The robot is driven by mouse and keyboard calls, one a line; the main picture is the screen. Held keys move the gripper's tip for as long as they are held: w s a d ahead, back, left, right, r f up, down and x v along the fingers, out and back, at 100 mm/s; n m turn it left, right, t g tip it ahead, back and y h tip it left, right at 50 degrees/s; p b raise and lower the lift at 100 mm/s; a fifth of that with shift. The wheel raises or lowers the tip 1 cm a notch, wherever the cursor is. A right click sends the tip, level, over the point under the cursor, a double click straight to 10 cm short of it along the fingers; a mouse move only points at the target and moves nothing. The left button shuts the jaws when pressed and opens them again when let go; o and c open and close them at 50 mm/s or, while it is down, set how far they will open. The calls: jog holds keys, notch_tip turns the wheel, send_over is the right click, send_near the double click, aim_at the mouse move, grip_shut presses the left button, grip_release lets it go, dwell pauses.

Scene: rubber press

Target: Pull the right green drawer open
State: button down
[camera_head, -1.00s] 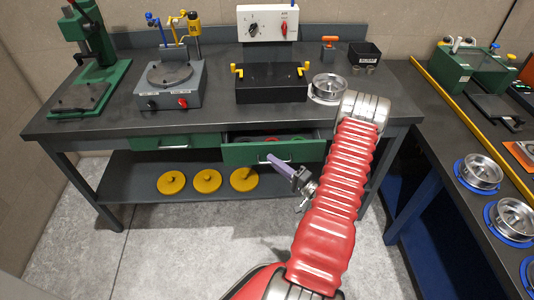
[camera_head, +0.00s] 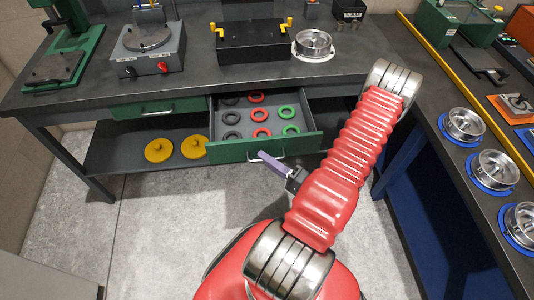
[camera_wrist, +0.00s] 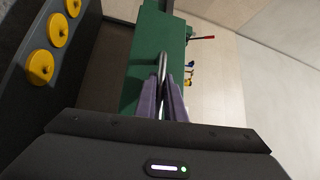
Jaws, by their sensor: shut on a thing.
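The right green drawer (camera_head: 298,146) stands far out of the bench in the head view. Inside it lie several black, red and green rings. Its front also fills the middle of the wrist view (camera_wrist: 147,62). My gripper (camera_head: 264,158) is at the drawer's front, shut on the metal handle (camera_head: 280,154). In the wrist view the two purple fingers (camera_wrist: 164,95) close around the handle bar (camera_wrist: 162,68). The left green drawer (camera_head: 158,108) is shut.
Yellow discs (camera_head: 158,150) lie on the lower shelf to the left. A side bench (camera_head: 450,190) with metal rings on blue bases stands at the right. The grey floor (camera_head: 150,215) in front of the drawer is clear at the left.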

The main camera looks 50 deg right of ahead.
jog(key=shift+f, duration=0.2)
jog(key=c, duration=2.2)
grip_release()
jog(key=shift+d, duration=0.1)
jog(key=shift+o, duration=0.4)
jog(key=shift+r, duration=0.1)
jog(key=shift+s, duration=0.15)
jog(key=s+f, duration=0.2)
jog(key=s, duration=1.1)
jog(key=shift+s+d, duration=0.2)
jog(key=shift+m, duration=0.3)
